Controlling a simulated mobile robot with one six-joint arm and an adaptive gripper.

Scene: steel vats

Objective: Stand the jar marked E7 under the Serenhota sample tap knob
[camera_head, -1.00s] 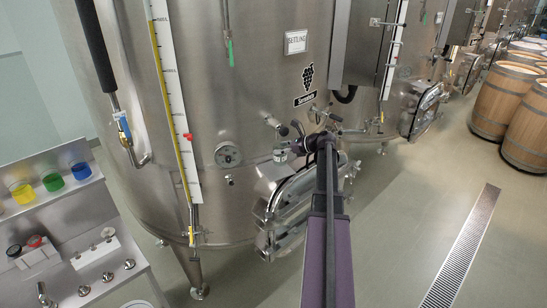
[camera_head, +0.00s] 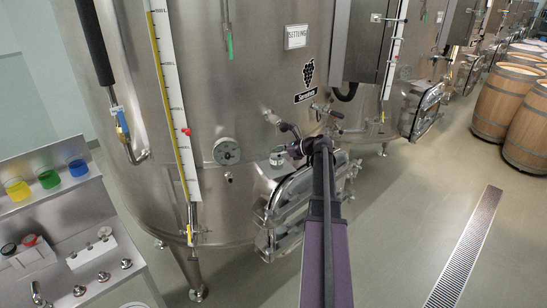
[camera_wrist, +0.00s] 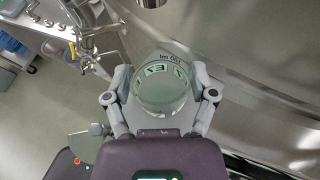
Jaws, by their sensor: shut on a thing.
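My gripper (camera_wrist: 163,88) is shut on a clear glass jar (camera_wrist: 162,99); its marking shows upside down in the wrist view and appears to read E7. In the head view the jar (camera_head: 277,159) is held in front of the steel vat, at the left of my gripper (camera_head: 285,155). A small tap with a dark knob (camera_head: 284,127) sticks out of the vat just above the jar. A grape label (camera_head: 307,83) is above it; its name is small but looks like Serenhota.
The vat's manway door (camera_head: 290,200) stands out close below the jar. A dial (camera_head: 227,151) and a level gauge (camera_head: 176,110) are to the left. A bench with coloured cups (camera_head: 48,179) is at the lower left.

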